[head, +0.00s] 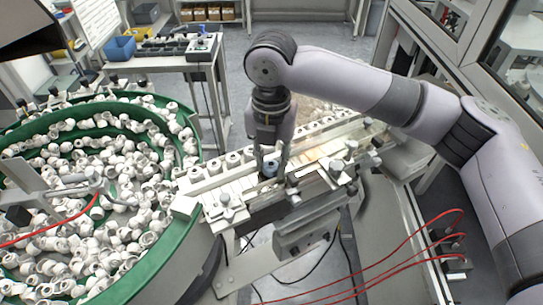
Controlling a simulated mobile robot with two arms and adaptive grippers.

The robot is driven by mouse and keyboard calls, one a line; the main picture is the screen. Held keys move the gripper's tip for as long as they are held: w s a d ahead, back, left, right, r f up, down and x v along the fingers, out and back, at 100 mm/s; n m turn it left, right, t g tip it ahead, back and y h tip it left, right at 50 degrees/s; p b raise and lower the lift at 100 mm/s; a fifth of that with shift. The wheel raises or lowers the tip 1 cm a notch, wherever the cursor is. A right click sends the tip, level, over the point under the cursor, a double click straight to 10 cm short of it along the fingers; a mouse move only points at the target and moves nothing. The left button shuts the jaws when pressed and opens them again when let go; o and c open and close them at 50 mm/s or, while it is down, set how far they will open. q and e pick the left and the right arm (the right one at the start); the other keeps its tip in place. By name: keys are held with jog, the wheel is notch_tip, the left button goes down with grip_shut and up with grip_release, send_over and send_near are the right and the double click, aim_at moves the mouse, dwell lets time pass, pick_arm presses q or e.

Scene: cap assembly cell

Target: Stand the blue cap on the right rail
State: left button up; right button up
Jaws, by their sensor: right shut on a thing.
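My right gripper (269,155) points down over the rail assembly in the middle of the head view. It is shut on the blue cap (269,169), which shows small and dark blue between the fingertips. The fingers hide part of the cap. The cap is at or just above the pale rails (237,188); I cannot tell whether it touches them. A row of white caps (233,159) stands along the far rail, beside and behind the gripper. My left gripper is not in view.
A green-rimmed bowl feeder (185,222) full of loose white caps fills the left. Metal brackets and knobs (337,168) stand close to the right of the gripper. Red hoses (400,262) run at lower right. A table with a blue bin (120,48) stands behind.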

aim_at(271, 163)
jog(key=o, duration=0.4)
jog(key=shift+s+f, duration=0.1)
jog(key=shift+f, duration=0.2)
jog(key=shift+r, duration=0.25)
jog(key=shift+r+b, duration=1.35)
jog(key=shift+r, duration=5)
